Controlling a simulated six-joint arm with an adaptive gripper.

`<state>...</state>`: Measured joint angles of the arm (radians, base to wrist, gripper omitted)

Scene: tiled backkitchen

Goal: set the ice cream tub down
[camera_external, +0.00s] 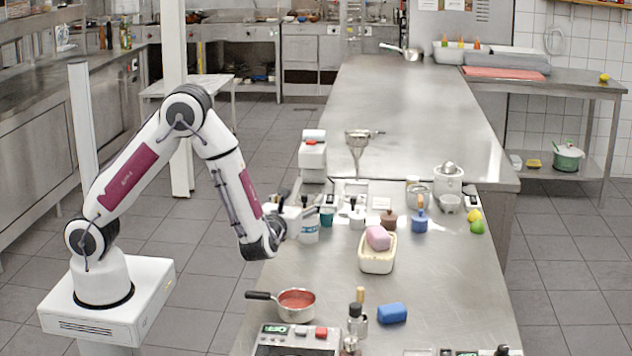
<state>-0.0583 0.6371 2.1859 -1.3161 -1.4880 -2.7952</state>
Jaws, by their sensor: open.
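A white tub with blue marking (309,228) stands on the steel counter at its left edge, just right of my gripper (293,222). A cream rectangular tub (376,264) with a pink lump (378,238) in its top sits farther right, apart from the gripper. I cannot tell from their labels which one is the ice cream tub. My gripper is open at the counter's left edge, pointing right. Its fingertips are small and partly lost among the objects there, so I cannot tell whether they touch the white tub.
A teal cup (327,217), a brown pot (389,219) and a blue jar (420,222) stand behind. A saucepan (296,303), bottles (355,322) and a blue block (392,313) are nearer the front. The counter's right front (455,285) is clear.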

